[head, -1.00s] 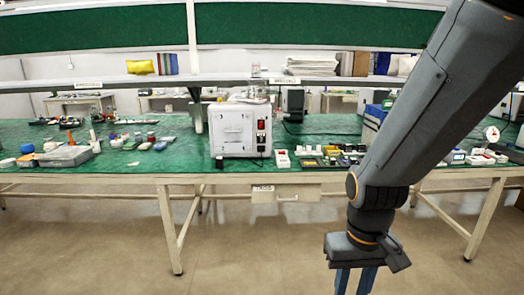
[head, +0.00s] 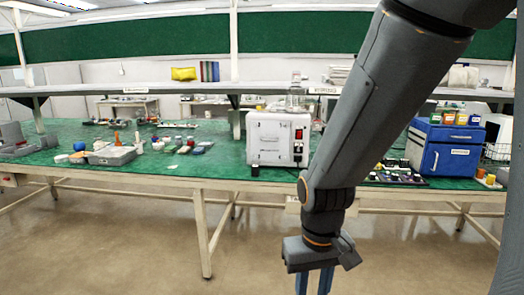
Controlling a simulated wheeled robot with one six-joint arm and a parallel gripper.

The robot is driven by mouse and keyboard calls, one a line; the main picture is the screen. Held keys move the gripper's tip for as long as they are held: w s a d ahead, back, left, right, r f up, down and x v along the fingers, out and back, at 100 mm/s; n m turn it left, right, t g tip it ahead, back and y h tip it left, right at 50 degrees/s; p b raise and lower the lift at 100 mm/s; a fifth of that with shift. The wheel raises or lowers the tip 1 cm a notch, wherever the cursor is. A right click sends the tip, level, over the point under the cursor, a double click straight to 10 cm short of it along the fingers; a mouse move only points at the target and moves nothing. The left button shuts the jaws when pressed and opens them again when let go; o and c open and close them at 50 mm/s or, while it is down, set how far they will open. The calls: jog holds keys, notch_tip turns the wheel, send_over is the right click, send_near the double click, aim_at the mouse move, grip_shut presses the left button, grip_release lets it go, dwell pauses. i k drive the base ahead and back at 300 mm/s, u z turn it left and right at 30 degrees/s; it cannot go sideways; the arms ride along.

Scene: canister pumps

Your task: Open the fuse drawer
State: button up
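A white boxy unit (head: 270,140) stands on the green bench, with a handle, small print and a red switch (head: 299,134) on its front. I cannot make out which part is the fuse drawer; it may be too small or hidden. Under the bench edge a small white label (head: 293,203) shows beside my arm; the drawer front seen there earlier is mostly covered by the arm. My gripper (head: 314,283) hangs low in front of the bench, well short of the unit. Its two blue fingers are apart, with nothing seen between them; the tips are cut off.
A blue cabinet (head: 446,150) with several jars on top stands at the right. A dark tray of small parts (head: 398,175) lies beside it. A grey tray (head: 110,156) and small items lie at left. Bench legs (head: 202,235) stand below; the floor in front is clear.

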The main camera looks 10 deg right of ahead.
aim_at(298, 147)
jog(key=u, duration=0.05)
jog(key=i, duration=1.35)
jog(key=z, duration=0.65)
